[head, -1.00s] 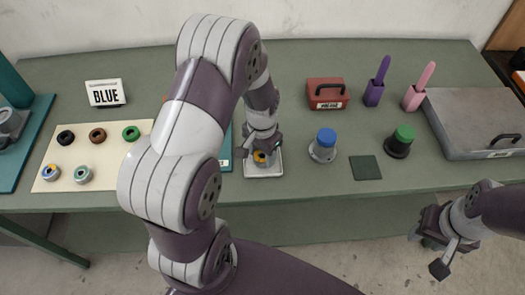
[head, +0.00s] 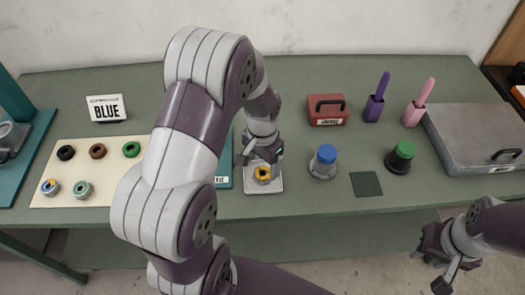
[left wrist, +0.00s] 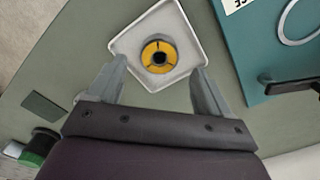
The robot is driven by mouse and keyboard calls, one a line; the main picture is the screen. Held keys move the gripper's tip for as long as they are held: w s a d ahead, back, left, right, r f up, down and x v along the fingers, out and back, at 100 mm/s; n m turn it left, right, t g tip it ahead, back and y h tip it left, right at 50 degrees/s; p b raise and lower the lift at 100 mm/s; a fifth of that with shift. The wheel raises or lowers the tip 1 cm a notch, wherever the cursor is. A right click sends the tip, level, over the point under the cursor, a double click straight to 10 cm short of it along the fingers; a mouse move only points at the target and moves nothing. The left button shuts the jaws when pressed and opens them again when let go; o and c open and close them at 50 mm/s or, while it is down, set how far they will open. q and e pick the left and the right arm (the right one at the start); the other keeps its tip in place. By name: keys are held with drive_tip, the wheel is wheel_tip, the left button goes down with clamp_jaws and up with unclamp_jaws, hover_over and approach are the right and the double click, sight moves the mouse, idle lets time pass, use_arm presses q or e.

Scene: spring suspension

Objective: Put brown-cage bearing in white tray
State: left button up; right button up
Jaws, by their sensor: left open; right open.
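The white tray (head: 264,189) lies near the front edge of the table, and it also shows in the left wrist view (left wrist: 182,22). A bearing with a grey outer ring and a yellow-orange face (left wrist: 158,56) lies flat in the tray; it shows partly in the head view (head: 262,175). My left gripper (head: 260,160) is open just above it, its fingers (left wrist: 160,70) apart from the bearing on either side. A brown ring (head: 97,151) lies on the cream mat, between a black and a green ring. My right gripper (head: 438,272) is open and empty before the table's front edge.
The cream mat (head: 48,172) at left also holds two bearings, one blue and yellow, one teal. A teal board (head: 223,182) adjoins the tray's left side. A blue-topped part (head: 324,162) and dark green square (head: 366,184) stand right of it. A grey case (head: 475,135) fills the right end.

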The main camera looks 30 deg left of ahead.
sight(263, 173)
use_arm(q)
wheel_tip(263, 173, up, 8)
drive_tip(key=f, duration=0.1)
drive_tip(key=s+d+n+t, duration=0.1)
drive_tip(key=s+d+n, duration=0.1)
drive_tip(key=s+d, duration=0.3)
drive_tip(key=s, duration=0.4)
drive_tip(key=shift+d, duration=0.2)
idle(0.5)
